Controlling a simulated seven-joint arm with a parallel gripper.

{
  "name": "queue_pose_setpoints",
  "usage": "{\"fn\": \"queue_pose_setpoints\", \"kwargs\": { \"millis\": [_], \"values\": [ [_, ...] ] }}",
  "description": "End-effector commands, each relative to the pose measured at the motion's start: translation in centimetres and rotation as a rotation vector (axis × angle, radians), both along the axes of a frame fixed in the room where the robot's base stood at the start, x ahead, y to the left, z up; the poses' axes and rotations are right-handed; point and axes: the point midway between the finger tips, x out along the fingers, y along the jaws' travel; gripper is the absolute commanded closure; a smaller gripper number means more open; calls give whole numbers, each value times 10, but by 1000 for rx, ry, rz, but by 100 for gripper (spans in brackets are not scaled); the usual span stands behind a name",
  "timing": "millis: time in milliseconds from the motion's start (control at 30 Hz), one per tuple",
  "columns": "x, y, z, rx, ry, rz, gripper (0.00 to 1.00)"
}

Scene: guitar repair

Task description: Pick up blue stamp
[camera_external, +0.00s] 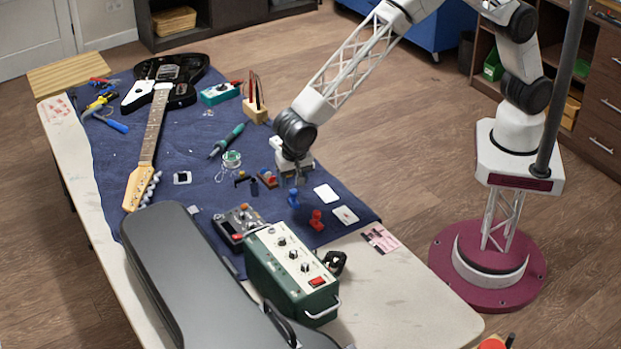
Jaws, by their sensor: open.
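The small blue stamp (293,198) stands on the dark blue cloth, in the right part of the table. My gripper (299,181) points down just above and slightly behind the blue stamp in the picture. Its jaws are open and nothing shows between them. The fingertips are small here, and I cannot tell whether they touch the stamp; the stamp seems to rest on the cloth. A red stamp (317,220) stands close by, to the right and nearer the camera.
White cards (326,193) lie right of the stamps. A green amplifier box (290,272) and a grey pedal (239,222) stand nearer the camera. A black guitar case (190,270) fills the front left. An electric guitar (158,115) lies at the left. Small parts lie left of the gripper.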

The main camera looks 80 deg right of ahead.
Motion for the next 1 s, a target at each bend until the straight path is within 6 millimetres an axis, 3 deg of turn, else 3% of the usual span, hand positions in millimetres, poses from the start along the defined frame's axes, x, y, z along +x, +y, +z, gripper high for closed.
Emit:
{"fn": "queue_pose_setpoints", "kwargs": {
  "millis": [300, 767, 1000],
  "values": [
    [1, -2, -22, 0, 0, 0, 45],
    [1, -3, -28, -1, 1, 1, 45],
    [1, -4, -50, -1, 2, 1, 45]
  ]
}}
